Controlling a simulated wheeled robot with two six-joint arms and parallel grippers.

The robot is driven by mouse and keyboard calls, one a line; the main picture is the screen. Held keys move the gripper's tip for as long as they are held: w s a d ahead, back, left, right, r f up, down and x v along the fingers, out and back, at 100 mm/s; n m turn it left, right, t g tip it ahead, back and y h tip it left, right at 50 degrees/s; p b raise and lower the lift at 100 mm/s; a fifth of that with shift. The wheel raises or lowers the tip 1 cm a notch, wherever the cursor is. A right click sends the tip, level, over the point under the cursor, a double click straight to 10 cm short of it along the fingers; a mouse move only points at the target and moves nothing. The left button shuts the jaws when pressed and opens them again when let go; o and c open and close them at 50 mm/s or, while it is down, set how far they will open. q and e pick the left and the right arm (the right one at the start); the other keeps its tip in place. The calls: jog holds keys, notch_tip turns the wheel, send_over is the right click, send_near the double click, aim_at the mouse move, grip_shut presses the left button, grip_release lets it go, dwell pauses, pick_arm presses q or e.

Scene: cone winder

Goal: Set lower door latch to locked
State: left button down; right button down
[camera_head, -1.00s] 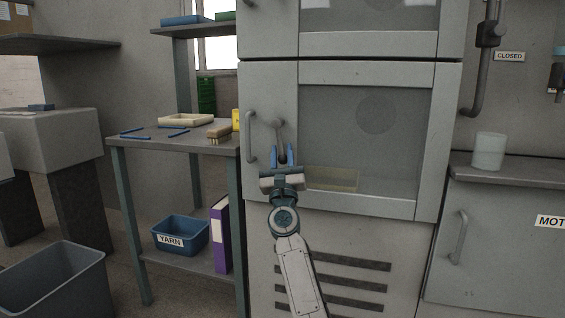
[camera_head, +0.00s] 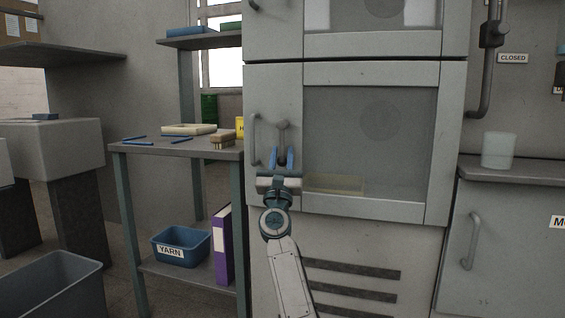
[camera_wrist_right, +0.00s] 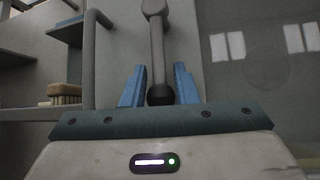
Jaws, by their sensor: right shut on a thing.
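The lower door latch (camera_head: 282,137) is a grey lever on the left frame of the lower cabinet door (camera_head: 270,85). It hangs about straight down from its pivot, just right of the door's bar handle. My right gripper (camera_head: 283,157) is at the lever's lower end with its blue fingers pointing up. In the wrist view, the lever (camera_wrist_right: 157,45) runs down to a dark knob (camera_wrist_right: 160,95) between the two fingers of my right gripper (camera_wrist_right: 159,72). The gripper is shut on the lever. My left gripper is not in view.
The door's bar handle (camera_head: 254,140) stands close left of the latch.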

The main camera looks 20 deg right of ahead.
dwell(0.4)
jog(key=c, duration=1.2)
grip_release()
jog(key=shift+w+a, duration=0.1)
jog(key=shift+a, duration=0.05)
jog(key=shift+o, duration=0.2)
jog(key=shift+f, duration=0.1)
jog(key=shift+s+a+f, duration=0.1)
jog(key=shift+s+f, duration=0.2)
jog(key=shift+s, duration=0.05)
jog(key=v, duration=0.9)
jog(key=shift+s+a+f, duration=0.15)
jog(key=shift+s+f, duration=0.1)
jog(key=shift+f, duration=0.05)
